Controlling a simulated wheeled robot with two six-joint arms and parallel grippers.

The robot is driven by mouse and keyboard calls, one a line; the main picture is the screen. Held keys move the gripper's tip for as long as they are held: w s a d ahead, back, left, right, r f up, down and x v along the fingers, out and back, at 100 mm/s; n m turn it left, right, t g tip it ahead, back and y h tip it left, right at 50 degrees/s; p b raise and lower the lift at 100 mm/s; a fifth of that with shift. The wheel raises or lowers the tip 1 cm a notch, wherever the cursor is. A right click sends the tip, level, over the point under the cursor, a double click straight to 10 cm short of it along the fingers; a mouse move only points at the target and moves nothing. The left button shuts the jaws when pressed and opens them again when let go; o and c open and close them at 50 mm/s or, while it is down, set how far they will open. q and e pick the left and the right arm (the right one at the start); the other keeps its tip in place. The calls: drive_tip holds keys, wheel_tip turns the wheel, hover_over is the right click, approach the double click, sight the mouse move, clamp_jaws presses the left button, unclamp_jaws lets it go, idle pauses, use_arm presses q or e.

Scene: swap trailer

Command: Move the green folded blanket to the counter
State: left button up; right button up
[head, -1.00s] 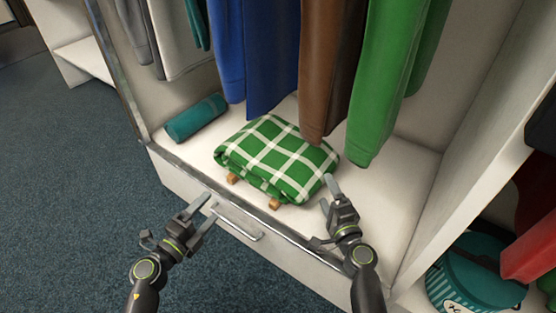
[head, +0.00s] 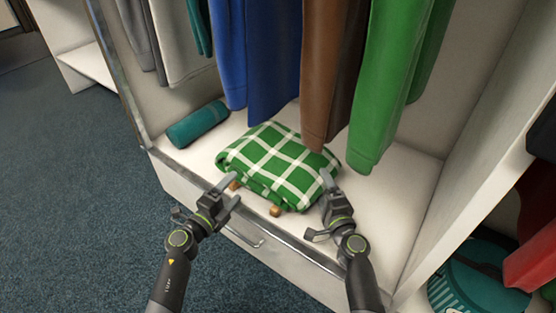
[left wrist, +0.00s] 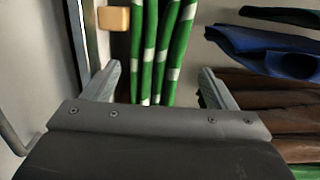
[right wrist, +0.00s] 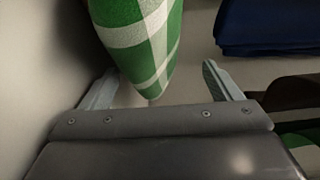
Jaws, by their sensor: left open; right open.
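The green folded blanket (head: 280,165), with a white check, lies on the white shelf floor, its front raised on small wooden blocks (head: 276,211). My left gripper (head: 234,190) is open at the blanket's front left. In the left wrist view the folded layers (left wrist: 158,50) show beyond and between the fingers. My right gripper (head: 320,206) is open at the blanket's right end. In the right wrist view a blanket corner (right wrist: 145,45) reaches between the open fingers. Neither gripper is shut on it. No counter can be made out.
A rolled teal towel (head: 197,124) lies left of the blanket. Blue, brown and green garments (head: 385,90) hang close above and behind it. A drawer front with a handle (head: 243,237) is below the shelf edge. A teal round box (head: 480,280) stands at lower right.

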sight(242, 180)
use_arm(q)
drive_tip(key=x, duration=0.7)
use_arm(e)
drive_tip(key=x, duration=0.3)
drive_tip(key=shift+c, duration=0.3)
use_arm(q)
drive_tip(key=c, duration=1)
use_arm(e)
drive_tip(key=c, duration=1)
use_arm(q)
drive_tip(key=shift+c, duration=0.2)
use_arm(e)
drive_tip(key=shift+c, duration=0.6)
